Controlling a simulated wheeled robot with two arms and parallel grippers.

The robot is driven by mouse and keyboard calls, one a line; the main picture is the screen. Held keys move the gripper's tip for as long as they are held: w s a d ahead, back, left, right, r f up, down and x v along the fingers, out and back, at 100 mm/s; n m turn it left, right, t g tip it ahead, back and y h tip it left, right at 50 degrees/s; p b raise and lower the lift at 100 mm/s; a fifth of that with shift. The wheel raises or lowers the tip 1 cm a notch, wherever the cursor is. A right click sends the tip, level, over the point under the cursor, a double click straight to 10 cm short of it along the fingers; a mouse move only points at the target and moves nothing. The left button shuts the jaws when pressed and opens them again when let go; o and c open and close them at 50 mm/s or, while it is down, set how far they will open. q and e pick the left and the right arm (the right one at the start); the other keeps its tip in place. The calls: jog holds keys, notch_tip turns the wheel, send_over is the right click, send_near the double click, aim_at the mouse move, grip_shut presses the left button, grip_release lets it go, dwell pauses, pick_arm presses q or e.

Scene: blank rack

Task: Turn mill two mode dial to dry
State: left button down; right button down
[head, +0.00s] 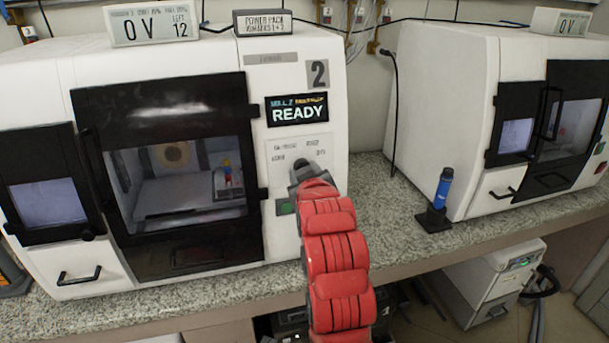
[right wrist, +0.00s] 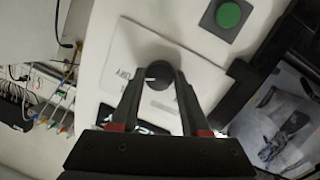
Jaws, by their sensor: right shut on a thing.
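Mill two (head: 205,70) is the white machine at left, marked 2, with a display (head: 297,109) that reads READY. The plate's lettering is too small to read surely. My right gripper (right wrist: 160,88) is shut on the dial, one finger on each side; in the head view its dark fingers (head: 305,172) hide most of the knob. My left gripper is not in view.
A green button (head: 286,207) sits just below the dial; it also shows in the right wrist view (right wrist: 228,14). The mill's dark door (head: 180,97) is left of the dial. A blue pen-like tool in a black stand (head: 435,219) and a second white machine (head: 440,110) stand at right.

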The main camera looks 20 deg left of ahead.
dwell(0.4)
jog(key=shift+c, duration=2)
grip_release()
jog(key=b+v, duration=0.1)
jog(key=v, duration=1.1)
